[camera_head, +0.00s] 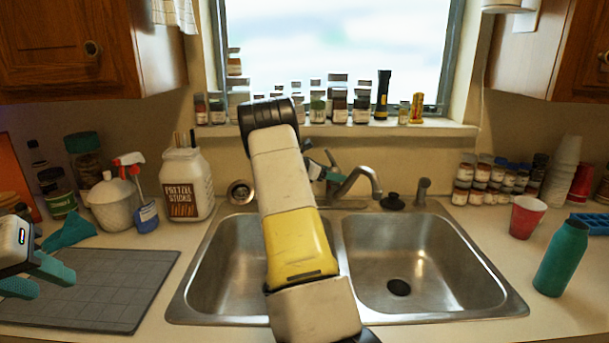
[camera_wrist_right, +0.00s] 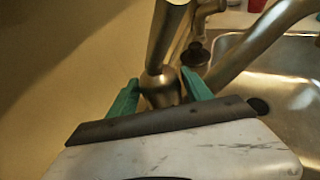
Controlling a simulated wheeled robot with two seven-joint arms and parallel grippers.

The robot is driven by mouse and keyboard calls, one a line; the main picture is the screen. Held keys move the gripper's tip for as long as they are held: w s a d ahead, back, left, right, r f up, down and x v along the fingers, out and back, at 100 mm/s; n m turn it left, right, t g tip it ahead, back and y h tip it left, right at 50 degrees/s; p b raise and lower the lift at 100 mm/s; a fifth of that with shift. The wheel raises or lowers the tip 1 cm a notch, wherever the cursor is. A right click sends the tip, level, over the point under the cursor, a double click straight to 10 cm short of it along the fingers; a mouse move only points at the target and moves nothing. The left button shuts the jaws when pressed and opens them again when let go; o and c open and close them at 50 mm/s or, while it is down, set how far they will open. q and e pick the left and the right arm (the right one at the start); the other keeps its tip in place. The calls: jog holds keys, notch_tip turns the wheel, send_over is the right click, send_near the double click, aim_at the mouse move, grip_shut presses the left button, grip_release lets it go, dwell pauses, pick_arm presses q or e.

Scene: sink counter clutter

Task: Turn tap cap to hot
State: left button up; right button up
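The metal tap (camera_head: 357,183) stands behind the double sink, with its spout out over the right basin. My right gripper (camera_head: 326,171) is at the tap body, mostly hidden behind my arm in the head view. In the right wrist view its two teal fingers (camera_wrist_right: 160,86) stand on either side of the rounded tap cap (camera_wrist_right: 161,88), very close to it. A metal lever (camera_wrist_right: 168,35) rises from the cap. I cannot tell whether the fingers press on it. My left gripper (camera_head: 38,277) is open and empty above the left counter.
A grey mat (camera_head: 100,285) lies on the left counter, with a pretzel jar (camera_head: 187,184) and spray bottle (camera_head: 140,195) behind. A red cup (camera_head: 526,216) and teal bottle (camera_head: 562,258) stand right of the sink. Small jars line the windowsill (camera_head: 440,128). The basins are empty.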

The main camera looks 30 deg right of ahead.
jog(key=v, duration=0.7)
jog(key=shift+a, duration=0.4)
jog(key=shift+r, duration=0.15)
